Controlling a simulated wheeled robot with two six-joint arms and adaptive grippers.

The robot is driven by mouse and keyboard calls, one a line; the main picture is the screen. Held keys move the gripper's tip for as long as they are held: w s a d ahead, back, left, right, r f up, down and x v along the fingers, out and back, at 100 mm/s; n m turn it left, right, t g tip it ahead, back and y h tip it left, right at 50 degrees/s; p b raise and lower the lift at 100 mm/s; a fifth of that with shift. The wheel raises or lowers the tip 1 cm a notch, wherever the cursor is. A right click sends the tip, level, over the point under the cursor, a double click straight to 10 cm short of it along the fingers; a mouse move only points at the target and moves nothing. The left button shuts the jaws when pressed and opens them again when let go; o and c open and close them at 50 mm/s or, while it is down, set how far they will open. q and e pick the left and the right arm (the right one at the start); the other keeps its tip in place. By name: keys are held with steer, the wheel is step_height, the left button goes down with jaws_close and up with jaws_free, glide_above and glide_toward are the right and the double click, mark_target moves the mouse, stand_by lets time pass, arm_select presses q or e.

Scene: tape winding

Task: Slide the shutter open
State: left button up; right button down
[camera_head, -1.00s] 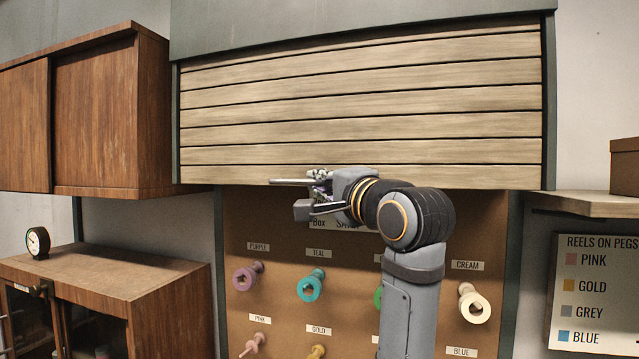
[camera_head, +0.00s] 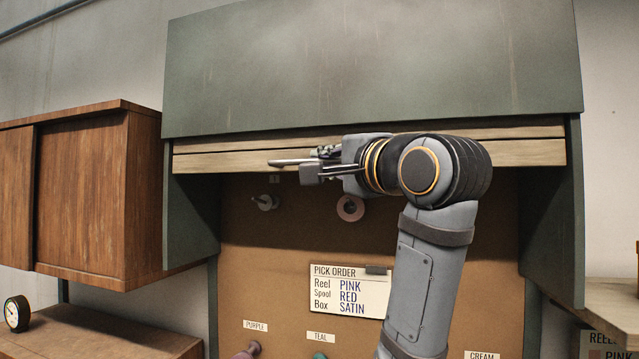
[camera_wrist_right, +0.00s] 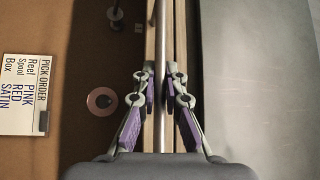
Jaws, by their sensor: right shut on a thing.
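The slatted wooden shutter (camera_head: 220,158) shows as a narrow band of light slats just below the grey-green housing (camera_head: 370,65). A thin metal bar handle (camera_head: 287,162) runs along its lower part. My right gripper (camera_head: 310,163) is at the handle, left of the shutter's middle. In the right wrist view the bar handle (camera_wrist_right: 159,40) passes between the purple-padded fingers of my right gripper (camera_wrist_right: 160,88), which are closed on it. The slats lie right behind the fingers. My left gripper is in neither view.
Below the shutter is a brown pegboard (camera_head: 265,255) with a pick order card (camera_head: 348,291), a pink reel (camera_head: 351,208) and a bare peg (camera_head: 265,203). A wooden cabinet (camera_head: 90,190) hangs at the left. A shelf (camera_head: 615,305) is at the right.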

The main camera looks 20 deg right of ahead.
mark_target(325, 134)
step_height(325, 134, up, 3)
steer(key=shift+r+p, duration=0.15)
steer(key=shift+p, duration=0.45)
steer(key=shift+r+p, duration=0.3)
steer(key=shift+r, duration=0.3)
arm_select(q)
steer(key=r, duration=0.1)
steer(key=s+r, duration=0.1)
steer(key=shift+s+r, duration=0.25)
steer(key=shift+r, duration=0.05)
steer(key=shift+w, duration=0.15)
arm_select(e)
steer(key=c, duration=1.4)
jaws_free()
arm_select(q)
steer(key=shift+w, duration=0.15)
